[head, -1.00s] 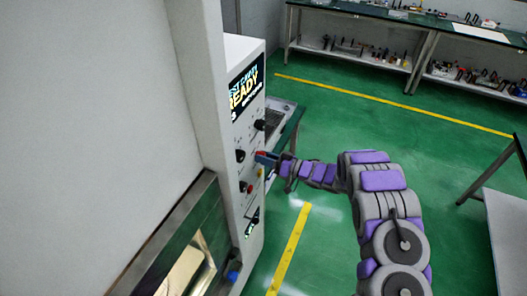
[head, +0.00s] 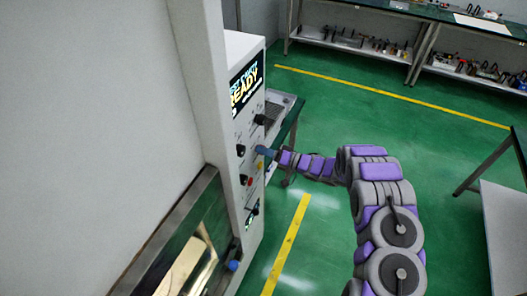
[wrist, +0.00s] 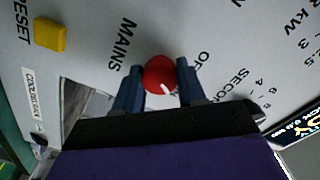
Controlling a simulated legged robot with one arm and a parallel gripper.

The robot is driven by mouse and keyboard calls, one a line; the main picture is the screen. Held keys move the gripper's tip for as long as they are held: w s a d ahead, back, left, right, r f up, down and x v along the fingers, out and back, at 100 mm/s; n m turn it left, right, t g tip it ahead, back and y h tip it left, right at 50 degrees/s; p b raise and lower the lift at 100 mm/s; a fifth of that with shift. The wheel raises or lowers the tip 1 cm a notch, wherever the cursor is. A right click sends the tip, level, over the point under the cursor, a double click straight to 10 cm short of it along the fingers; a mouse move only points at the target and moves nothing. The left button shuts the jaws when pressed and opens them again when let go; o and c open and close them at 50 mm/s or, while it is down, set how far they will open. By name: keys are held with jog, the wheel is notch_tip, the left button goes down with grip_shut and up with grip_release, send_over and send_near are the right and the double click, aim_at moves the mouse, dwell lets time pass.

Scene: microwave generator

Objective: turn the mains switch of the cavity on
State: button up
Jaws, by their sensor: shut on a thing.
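The red mains switch (wrist: 160,75) is a round knob with a white mark, on the light panel beside the printed word MAINS in the wrist view. The mark points down and to the right in that picture. My gripper (wrist: 159,68) has its two blue fingers on either side of the knob, shut on it. Part of the label to the right of the knob is hidden by a finger. In the head view my gripper (head: 263,152) is at the front panel of the cabinet (head: 246,140) and covers the knob.
A yellow button (wrist: 50,34) marked RESET is left of the knob in the wrist view. The display (head: 246,84) reads READY. Black knobs (head: 241,150) sit close by on the panel. Green floor (head: 330,220) is open to the right.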

jog(key=shift+w+d, duration=0.2)
jog(key=o, duration=0.9)
jog(key=shift+w+d+f, duration=0.1)
jog(key=shift+c, duration=0.2)
jog(key=shift+o, duration=1)
jog(key=shift+d, duration=0.1)
jog(key=b+v, duration=0.1)
jog(key=v, duration=1.6)
jog(key=shift+d+b, duration=0.15)
jog(key=shift+b, duration=0.15)
